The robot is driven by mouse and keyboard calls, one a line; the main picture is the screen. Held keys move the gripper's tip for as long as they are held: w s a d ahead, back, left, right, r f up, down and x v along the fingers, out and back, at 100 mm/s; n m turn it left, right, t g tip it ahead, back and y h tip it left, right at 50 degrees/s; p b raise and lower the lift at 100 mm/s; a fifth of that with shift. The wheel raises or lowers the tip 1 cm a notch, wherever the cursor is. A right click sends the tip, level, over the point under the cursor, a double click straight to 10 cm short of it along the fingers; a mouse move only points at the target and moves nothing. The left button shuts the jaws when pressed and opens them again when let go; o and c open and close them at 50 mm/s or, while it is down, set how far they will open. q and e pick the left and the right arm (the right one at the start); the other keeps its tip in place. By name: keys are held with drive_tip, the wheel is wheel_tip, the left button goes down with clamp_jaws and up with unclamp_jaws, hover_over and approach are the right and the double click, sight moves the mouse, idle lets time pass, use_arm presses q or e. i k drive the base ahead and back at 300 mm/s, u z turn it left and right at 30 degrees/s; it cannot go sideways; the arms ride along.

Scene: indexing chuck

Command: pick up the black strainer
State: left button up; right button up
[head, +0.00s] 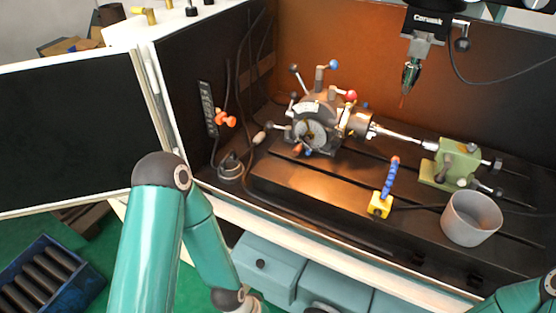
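I cannot make out a black strainer for certain in the head view. A small dark round object with a knob-like top (231,168) stands at the left end of the machine bed, but I cannot tell what it is. My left arm comes in from the left and bends down to the bottom edge in front of the machine, and its gripper is out of view. Only a link of my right arm shows at the bottom right corner, and its gripper is out of view.
The indexing chuck (313,130) with ball-ended levers sits on the dark bed, facing a green tailstock (449,163). A grey cup (471,218) and a yellow block with a blue hose (380,205) stand in front. A spindle (411,76) hangs above. An open door (80,130) stands left.

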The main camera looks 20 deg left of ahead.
sight(231, 166)
drive_tip(key=z, duration=0.05)
drive_tip(key=k, duration=1.15)
drive_tip(key=u, duration=1.25)
drive_tip(key=i, duration=1.1)
drive_tip(key=z, duration=0.35)
